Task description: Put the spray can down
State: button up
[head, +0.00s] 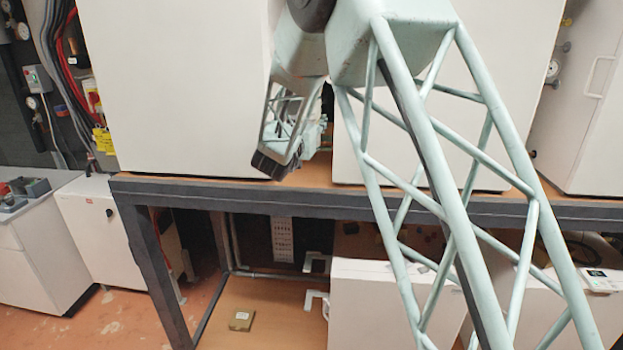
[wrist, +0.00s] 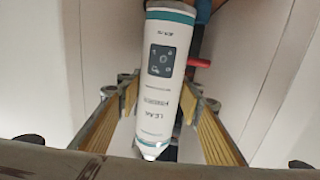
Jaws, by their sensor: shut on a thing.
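The spray can (wrist: 162,112) is a white cylinder with a teal band, a dark square label and the printed word "LEAK". In the wrist view it lies between the yellow-padded fingers of my gripper (wrist: 163,92), which is shut on it. One end of the can points toward the camera and the other runs to the top edge. In the head view my gripper (head: 303,133) is in the gap between two white cabinets, above the bench top. The can cannot be made out there, and my arm covers part of the gap.
White cabinets (head: 180,85) and (head: 480,95) stand on the dark-edged bench (head: 230,193), leaving a narrow gap between them. A red-handled part (wrist: 198,63) and pipework sit behind the can in the wrist view. White boxes (head: 385,300) stand under the bench.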

jog(key=shift+f, duration=0.1)
jog(key=shift+f, duration=2.95)
jog(key=shift+f, duration=0.15)
jog(key=shift+f, duration=1.75)
jog(key=shift+f, duration=0.15)
jog(key=o, duration=1.1)
jog(key=shift+o, duration=0.2)
jog(key=shift+p, duration=0.3)
